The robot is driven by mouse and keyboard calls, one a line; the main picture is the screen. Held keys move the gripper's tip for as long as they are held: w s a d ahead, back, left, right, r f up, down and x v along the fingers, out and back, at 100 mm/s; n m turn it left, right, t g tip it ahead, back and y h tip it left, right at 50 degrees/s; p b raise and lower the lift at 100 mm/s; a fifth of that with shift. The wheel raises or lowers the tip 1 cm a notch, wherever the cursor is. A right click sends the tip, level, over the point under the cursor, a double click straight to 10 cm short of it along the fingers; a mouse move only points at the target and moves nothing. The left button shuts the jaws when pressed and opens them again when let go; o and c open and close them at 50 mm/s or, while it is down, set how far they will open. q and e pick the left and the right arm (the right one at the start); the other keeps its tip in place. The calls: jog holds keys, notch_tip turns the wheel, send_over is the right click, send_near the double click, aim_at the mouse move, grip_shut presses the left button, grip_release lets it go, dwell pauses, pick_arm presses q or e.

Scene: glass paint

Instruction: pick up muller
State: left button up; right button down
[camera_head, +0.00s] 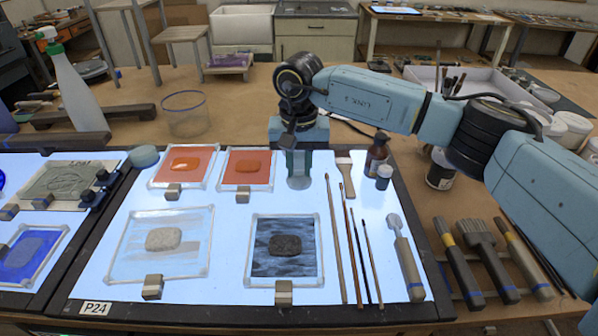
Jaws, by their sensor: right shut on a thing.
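The muller (299,182) looks like a pale, partly see-through piece with a wide round foot. It is upright at the back of the lit table (320,290), right of the orange glass panels. My right gripper (298,155) reaches down from above and is shut on the muller's upper part, which its fingers partly hide. I cannot tell whether the muller's foot touches the lit surface. My left gripper is not in view.
Orange panels (247,170) lie left of the muller. Several thin brushes (335,240) lie in front. A clear cup (185,115) stands behind left.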

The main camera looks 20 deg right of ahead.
aim_at(299, 155)
jog(key=shift+r, duration=0.1)
notch_tip(299, 155, up, 10)
jog(key=shift+f, duration=0.1)
dwell(0.3)
